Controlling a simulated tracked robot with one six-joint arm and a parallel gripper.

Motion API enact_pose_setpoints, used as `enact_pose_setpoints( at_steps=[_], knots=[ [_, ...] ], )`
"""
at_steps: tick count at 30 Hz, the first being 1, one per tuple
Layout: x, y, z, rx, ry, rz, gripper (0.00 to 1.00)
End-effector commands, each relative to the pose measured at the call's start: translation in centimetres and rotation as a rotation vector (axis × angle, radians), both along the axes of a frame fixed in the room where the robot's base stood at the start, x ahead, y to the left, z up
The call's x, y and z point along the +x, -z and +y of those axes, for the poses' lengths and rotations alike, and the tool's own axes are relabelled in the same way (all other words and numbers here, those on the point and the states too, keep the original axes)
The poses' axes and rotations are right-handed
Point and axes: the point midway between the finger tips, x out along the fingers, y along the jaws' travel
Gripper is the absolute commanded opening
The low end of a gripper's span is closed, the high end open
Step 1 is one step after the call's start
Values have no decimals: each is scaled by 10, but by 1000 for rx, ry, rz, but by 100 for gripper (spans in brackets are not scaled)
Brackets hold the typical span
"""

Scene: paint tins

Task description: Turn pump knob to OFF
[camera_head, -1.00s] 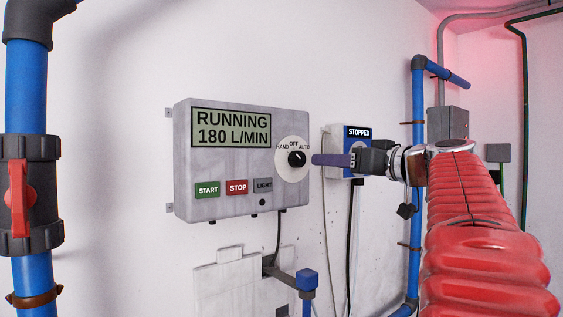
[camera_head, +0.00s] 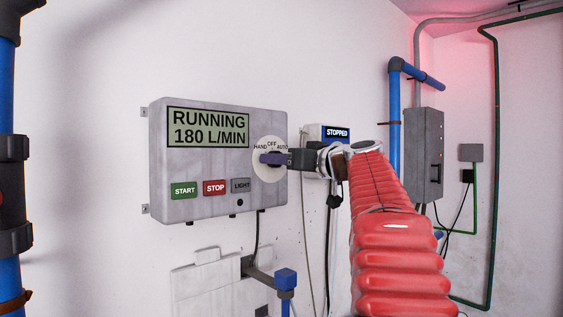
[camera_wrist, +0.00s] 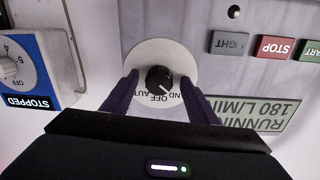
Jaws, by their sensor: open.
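The pump knob (camera_wrist: 159,79) is a black round knob on a pale dial (camera_head: 267,145) marked HAND, OFF and AUTO, on the grey control box (camera_head: 157,185). In the upside-down wrist view its white mark points to the lower right, towards the HAND side of OFF. My gripper (camera_wrist: 160,75) is open, with one dark purple finger on each side of the knob; a narrow gap shows to each finger. In the head view my gripper (camera_head: 272,158) hides the knob. The box display (camera_head: 208,127) reads RUNNING 180 L/MIN.
START (camera_head: 184,189), STOP (camera_head: 214,187) and LIGHT (camera_head: 241,185) buttons sit below the display. A second box (camera_head: 337,133) reading STOPPED, with its own dial (camera_wrist: 8,72), is beside the control box. Blue pipes (camera_head: 394,105) and a grey cabinet (camera_head: 424,150) are further right.

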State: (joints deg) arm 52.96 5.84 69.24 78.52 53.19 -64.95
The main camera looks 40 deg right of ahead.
Motion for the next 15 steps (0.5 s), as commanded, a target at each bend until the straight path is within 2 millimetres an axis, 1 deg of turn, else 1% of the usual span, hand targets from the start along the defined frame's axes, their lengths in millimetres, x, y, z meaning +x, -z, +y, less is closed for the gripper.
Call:
enact_pose_setpoints(
  at_steps=[4,5,15],
  knots=[
    [0,0,0,0,1,0,53],
    [-1,0,-1,0,1,0,52],
    [-1,0,-1,0,2,0,28]
  ],
)
